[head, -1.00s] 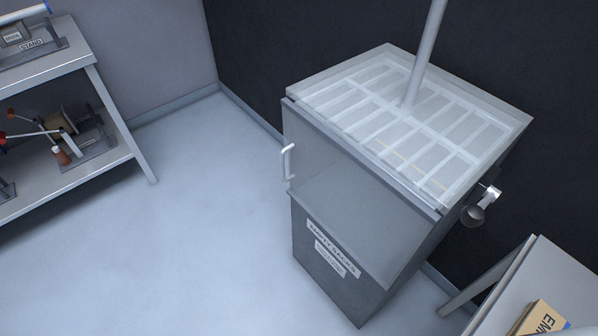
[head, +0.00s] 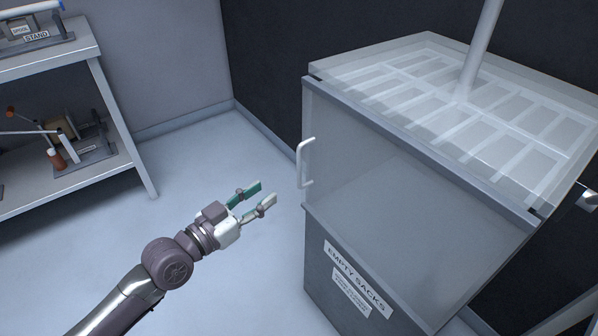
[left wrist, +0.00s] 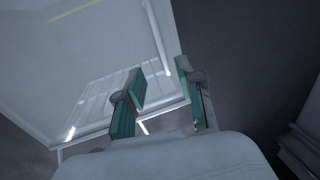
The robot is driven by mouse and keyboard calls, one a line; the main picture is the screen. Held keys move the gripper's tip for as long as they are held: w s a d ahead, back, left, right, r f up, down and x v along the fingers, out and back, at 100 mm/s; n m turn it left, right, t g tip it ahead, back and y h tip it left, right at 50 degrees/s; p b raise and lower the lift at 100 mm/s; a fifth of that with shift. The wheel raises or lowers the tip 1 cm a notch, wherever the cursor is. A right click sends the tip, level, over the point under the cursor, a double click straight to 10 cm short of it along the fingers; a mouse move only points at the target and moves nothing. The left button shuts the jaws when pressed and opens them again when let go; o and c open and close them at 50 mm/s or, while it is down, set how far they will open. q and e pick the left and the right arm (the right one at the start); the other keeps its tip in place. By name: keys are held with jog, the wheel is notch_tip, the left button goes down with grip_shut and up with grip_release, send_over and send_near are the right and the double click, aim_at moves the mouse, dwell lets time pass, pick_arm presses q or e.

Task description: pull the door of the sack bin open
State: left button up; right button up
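The sack bin (head: 350,275) is a grey cabinet labelled EMPTY SACKS, with a clear door (head: 400,185) on its upper front. The door looks closed. A white upright handle (head: 301,164) sits at the door's left edge. My left gripper (head: 268,194) is open and empty, left of the handle and a little lower in the head view, apart from it. In the left wrist view its two green-padded fingers (left wrist: 160,98) are spread with nothing between them; a pale bar and clear panels show beyond. My right gripper is not in view.
A grey shelf unit (head: 88,165) with stands and tools is at the left. A clear slotted top (head: 440,85) with a pale pole (head: 482,50) rising from it covers the bin. The floor (head: 205,150) between shelf and bin is clear.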

aim_at(298, 168)
pick_arm(q)
jog(key=x, duration=1.1)
jog(key=shift+w+b, duration=0.15)
jog(key=shift+b, duration=0.15)
jog(key=shift+w+d, duration=0.35)
jog(key=shift+d, duration=0.05)
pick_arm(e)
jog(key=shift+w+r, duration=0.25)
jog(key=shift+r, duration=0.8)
pick_arm(q)
grip_shut()
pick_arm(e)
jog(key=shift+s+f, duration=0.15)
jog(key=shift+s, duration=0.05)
